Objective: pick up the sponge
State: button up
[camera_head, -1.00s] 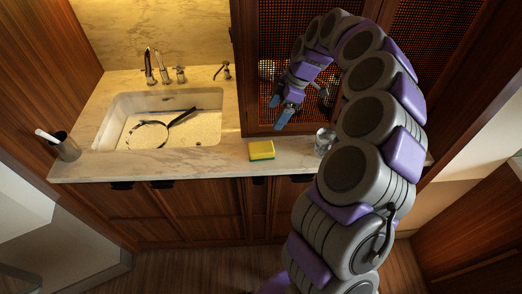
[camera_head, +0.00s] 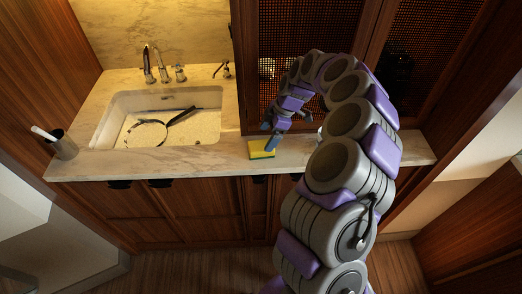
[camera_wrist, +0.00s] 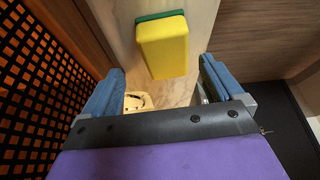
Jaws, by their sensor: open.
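The sponge (camera_head: 258,150), yellow with a green layer, lies on the marble counter to the right of the sink. In the wrist view the sponge (camera_wrist: 163,46) shows beyond the fingers, roughly centred between them, with its green layer along the top edge. My gripper (camera_head: 271,141) is open, with blue fingertips at the right side of the sponge in the head view. In the wrist view my gripper (camera_wrist: 160,88) has one blue finger on each side and nothing between them. I cannot tell whether a fingertip touches the sponge.
The sink (camera_head: 108,128) holds a round-rimmed utensil (camera_head: 147,133). Faucet fixtures (camera_head: 148,64) stand behind it. A dark cup (camera_head: 62,145) stands at the counter's left end. A mesh-fronted cabinet (camera_head: 262,90) rises right behind the sponge. A glass, mostly hidden by my arm, stands right of the sponge.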

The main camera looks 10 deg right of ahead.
aim_at(262, 145)
jog(key=x, duration=0.2)
jog(key=b+x, duration=0.1)
jog(key=x, duration=0.3)
jog(key=shift+s+a+r, duration=0.1)
jog(key=shift+s+a, duration=0.1)
jog(key=shift+s, duration=0.1)
jog(key=shift+r, duration=0.1)
jog(key=c, duration=1)
